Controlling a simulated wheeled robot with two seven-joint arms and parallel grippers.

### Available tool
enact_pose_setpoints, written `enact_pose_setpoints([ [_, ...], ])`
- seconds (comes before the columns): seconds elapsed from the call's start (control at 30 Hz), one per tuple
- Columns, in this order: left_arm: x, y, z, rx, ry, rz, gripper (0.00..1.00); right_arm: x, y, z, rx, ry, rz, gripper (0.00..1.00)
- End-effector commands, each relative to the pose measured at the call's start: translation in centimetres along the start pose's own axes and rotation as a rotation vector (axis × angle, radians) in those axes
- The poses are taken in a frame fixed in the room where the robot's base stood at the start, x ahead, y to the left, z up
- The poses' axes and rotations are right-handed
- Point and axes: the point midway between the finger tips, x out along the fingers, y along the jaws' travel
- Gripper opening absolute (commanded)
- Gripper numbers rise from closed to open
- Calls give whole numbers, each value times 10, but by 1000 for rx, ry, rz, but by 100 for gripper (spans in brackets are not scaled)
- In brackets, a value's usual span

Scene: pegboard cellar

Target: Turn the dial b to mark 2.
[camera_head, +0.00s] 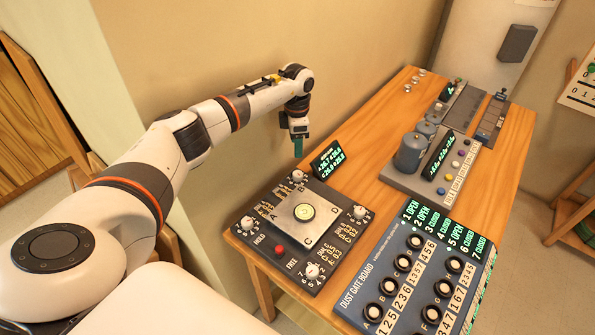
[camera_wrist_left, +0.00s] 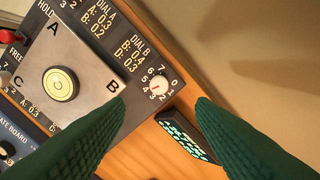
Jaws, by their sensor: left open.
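Dial b (camera_head: 298,175) is a small white knob at the far corner of a dark panel (camera_head: 262,247), beside the letter B. In the left wrist view dial b (camera_wrist_left: 159,84) has numbers 0 to 7 around it; its pointer is too small to read surely. My left gripper (camera_head: 298,146) has green fingers and hangs above the dial, pointing down. In the left wrist view the fingers of this gripper (camera_wrist_left: 161,99) are spread apart with nothing between them, and the dial shows in the gap. My right gripper is out of view.
A small tilted display (camera_head: 327,159) stands close beside dial b. A light plate with a round yellow-green centre (camera_head: 304,212) fills the panel's middle, with other dials at its corners. A dust gate board (camera_head: 408,285) and a grey unit with cylinders (camera_head: 412,152) stand to the right.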

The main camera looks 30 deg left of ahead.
Motion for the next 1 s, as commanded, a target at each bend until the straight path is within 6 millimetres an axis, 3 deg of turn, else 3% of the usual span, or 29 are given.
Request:
enact_pose_setpoints([
  [0.6, 110, 2, -2, 0, 5, 3, 50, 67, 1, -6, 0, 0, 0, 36],
  [1.0, 116, 2, -2, 0, 5, 3, 47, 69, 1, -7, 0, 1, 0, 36],
])
